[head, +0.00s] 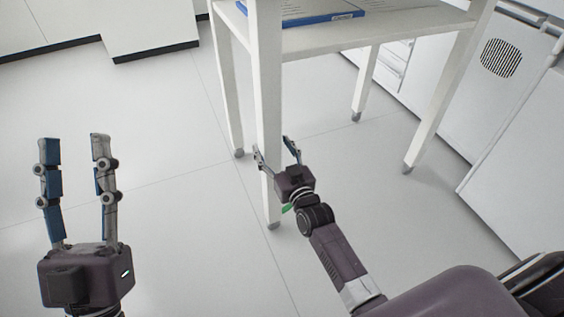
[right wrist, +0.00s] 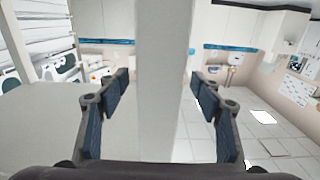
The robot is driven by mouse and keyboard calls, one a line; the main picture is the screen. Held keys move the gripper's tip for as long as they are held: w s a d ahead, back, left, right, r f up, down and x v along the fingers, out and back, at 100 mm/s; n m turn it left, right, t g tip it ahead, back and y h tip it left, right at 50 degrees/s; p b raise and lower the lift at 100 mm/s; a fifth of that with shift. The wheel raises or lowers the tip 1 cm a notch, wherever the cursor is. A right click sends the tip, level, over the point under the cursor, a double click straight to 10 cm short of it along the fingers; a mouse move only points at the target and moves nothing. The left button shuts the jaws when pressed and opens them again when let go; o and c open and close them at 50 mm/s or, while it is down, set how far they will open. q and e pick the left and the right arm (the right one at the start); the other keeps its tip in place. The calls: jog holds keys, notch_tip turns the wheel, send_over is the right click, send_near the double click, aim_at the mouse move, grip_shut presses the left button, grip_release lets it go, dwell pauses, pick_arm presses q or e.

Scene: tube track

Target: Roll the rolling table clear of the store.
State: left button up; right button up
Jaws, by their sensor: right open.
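The white rolling table (head: 300,42) stands at the upper middle of the head view, on legs with small grey castors. Its near leg (head: 268,120) runs down in front of my right gripper (head: 277,147). In the right wrist view the leg (right wrist: 165,80) stands upright between the two open fingers, with a gap visible on each side. My right gripper is open around the leg and not closed on it. My left gripper (head: 76,145) is open and empty over bare floor at the left. The table's top is cut off by the head view's upper edge.
A blue flat item (head: 310,18) lies on the table's shelf. White cabinets with a round vent grille (head: 501,58) stand close on the right. White units (head: 150,25) stand at the upper left. The floor (head: 150,110) at left and middle is clear.

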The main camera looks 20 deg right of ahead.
jog(key=s, duration=0.8)
jog(key=shift+s+d, duration=0.15)
jog(key=shift+s, duration=0.15)
